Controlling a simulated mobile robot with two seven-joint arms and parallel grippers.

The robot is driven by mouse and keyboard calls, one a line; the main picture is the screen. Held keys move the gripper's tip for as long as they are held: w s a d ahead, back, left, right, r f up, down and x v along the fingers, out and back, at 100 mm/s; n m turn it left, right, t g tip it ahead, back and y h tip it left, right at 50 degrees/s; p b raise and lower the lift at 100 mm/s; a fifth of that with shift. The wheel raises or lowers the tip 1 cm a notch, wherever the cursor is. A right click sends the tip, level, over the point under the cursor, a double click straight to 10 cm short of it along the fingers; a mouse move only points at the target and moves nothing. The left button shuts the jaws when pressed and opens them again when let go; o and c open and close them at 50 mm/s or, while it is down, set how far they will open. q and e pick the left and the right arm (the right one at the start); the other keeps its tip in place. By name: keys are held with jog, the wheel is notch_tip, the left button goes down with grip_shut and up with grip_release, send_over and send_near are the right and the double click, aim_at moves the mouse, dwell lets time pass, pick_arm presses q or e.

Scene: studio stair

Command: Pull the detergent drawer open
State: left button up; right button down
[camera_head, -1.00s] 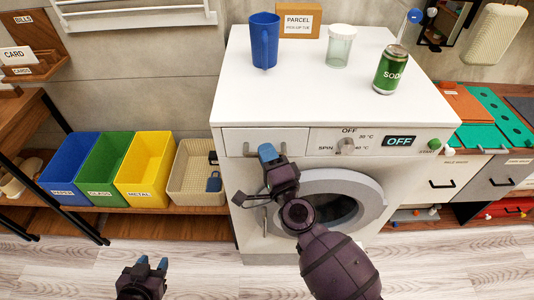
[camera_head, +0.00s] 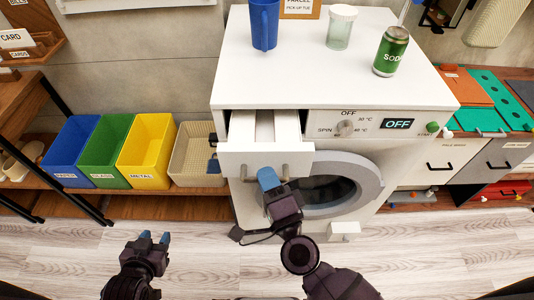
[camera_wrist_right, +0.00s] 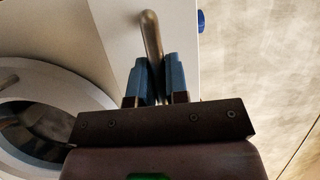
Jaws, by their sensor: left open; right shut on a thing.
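The white detergent drawer (camera_head: 265,157) sticks well out of the upper left of the washing machine (camera_head: 300,85), with its inner compartments showing from above. My right gripper (camera_head: 268,180) is at the drawer's front, shut on its metal handle. The right wrist view shows the handle bar (camera_wrist_right: 151,40) between the blue fingertips (camera_wrist_right: 156,78). My left gripper (camera_head: 153,239) is open and empty above the floor, left of the machine and apart from it.
A blue mug (camera_head: 264,25), a lidded jar (camera_head: 340,28) and a green soda can (camera_head: 391,52) stand on the machine. The round door (camera_head: 368,180) is below the drawer. Blue, green and yellow bins (camera_head: 147,150) stand on a low shelf at left. The floor in front is clear.

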jog(key=s, duration=0.3)
jog(key=shift+s, duration=0.1)
jog(key=c, duration=1.1)
grip_release()
jog(key=shift+c, duration=0.2)
jog(key=b+v, duration=0.2)
jog(key=v, duration=0.8)
jog(key=shift+s, duration=0.3)
jog(key=shift+d+f, duration=0.15)
